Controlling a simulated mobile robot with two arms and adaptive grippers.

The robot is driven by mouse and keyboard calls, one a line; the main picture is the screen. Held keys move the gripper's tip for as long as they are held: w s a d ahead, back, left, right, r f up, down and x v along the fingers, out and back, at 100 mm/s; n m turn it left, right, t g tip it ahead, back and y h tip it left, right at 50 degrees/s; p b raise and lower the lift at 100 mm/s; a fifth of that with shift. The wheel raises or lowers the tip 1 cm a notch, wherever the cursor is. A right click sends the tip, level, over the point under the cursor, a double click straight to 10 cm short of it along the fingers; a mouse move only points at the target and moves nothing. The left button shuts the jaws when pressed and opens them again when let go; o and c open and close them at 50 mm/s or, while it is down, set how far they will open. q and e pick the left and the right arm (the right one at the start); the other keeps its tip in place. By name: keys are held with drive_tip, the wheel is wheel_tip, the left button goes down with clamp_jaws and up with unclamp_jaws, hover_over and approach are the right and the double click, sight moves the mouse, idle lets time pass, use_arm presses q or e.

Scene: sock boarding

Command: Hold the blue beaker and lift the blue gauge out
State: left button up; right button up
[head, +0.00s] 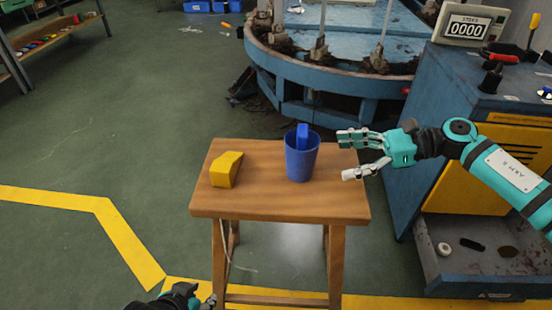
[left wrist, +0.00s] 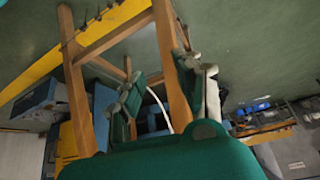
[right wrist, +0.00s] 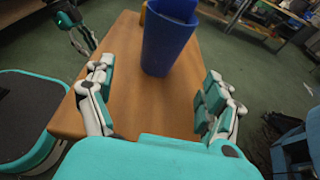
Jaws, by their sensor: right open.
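The blue beaker (head: 302,165) stands upright on the wooden stool, right of its middle. The blue gauge (head: 302,132) stands inside it, with its top above the rim and its lower part hidden. My right gripper (head: 345,156) is open and empty, just right of the beaker, its fingers pointing at it. In the right wrist view the beaker (right wrist: 165,45) stands ahead of the fingers, between their lines and apart from them. My left gripper (head: 205,299) is low at the bottom edge, below the stool top. In the left wrist view its fingers (left wrist: 165,92) are apart with nothing between them.
A yellow block (head: 226,170) sits on the left of the stool top (head: 260,203). The stool's legs (left wrist: 78,95) are close to my left gripper. A blue cabinet (head: 420,150) stands at the right, and a round blue machine (head: 330,75) behind the stool.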

sight(305, 163)
drive_tip(key=shift+a+f, duration=0.2)
drive_tip(key=shift+a, duration=0.35)
use_arm(q)
drive_tip(key=s+a+f+g+p, duration=0.1)
drive_tip(key=s+g, duration=0.2)
drive_tip(key=s, duration=0.2)
use_arm(e)
drive_tip(key=x, duration=0.4)
drive_tip(key=shift+a+f, duration=0.15)
drive_tip(key=shift+a, duration=0.25)
drive_tip(key=b+x, duration=0.1)
drive_tip(key=x, duration=0.1)
drive_tip(key=shift+a+f, duration=0.2)
drive_tip(key=shift+a, duration=0.15)
use_arm(q)
drive_tip(key=shift+w+d+r+t, duration=0.25)
drive_tip(key=shift+w+t, duration=0.3)
drive_tip(key=shift+w, duration=0.35)
drive_tip(key=shift+w+d+r+t, duration=0.2)
drive_tip(key=shift+w+t, duration=0.3)
drive_tip(key=shift+w, duration=0.4)
drive_tip(key=shift+w+d+r+t, duration=0.15)
drive_tip(key=shift+w+d+t, duration=0.1)
drive_tip(key=shift+w+t, duration=0.5)
use_arm(e)
drive_tip(key=shift+a, duration=0.4)
use_arm(q)
drive_tip(key=shift+w, duration=0.15)
use_arm(e)
drive_tip(key=c, duration=0.9)
